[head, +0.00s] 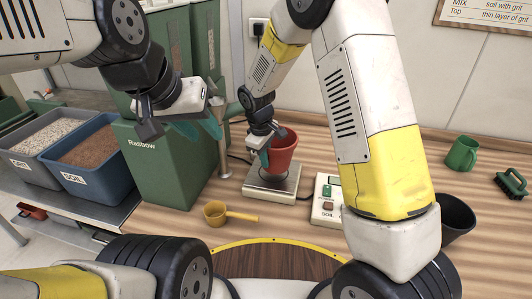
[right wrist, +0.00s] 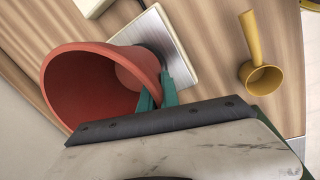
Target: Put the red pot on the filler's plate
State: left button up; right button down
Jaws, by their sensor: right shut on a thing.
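The red pot (head: 284,152) is upright above the silver plate (head: 256,186) in the head view. Whether its base touches the plate or hangs just over it, I cannot tell. My right gripper (head: 264,157) is shut on the pot's wall. In the right wrist view the empty-looking pot (right wrist: 90,85) has its wall between the green fingertips (right wrist: 157,95), and the plate (right wrist: 158,38) lies beyond its base. My left gripper (head: 198,129) is raised at the left, in front of the green cabinet, with its green fingers apart and nothing between them.
A control box marked SOIL (head: 327,206) stands right of the plate. A yellow scoop (head: 216,213) lies in front. The green Rasbow cabinet (head: 160,175) and bins of soil (head: 98,172) and grit (head: 45,135) are left. A dark pot (head: 456,214), green mug (head: 462,154) and brush (head: 511,184) are right.

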jog(key=shift+w+a, duration=0.35)
jog(key=shift+w, duration=0.15)
jog(key=shift+f, duration=1.8)
jog(key=shift+f, duration=0.1)
jog(key=c, duration=1.6)
grip_release()
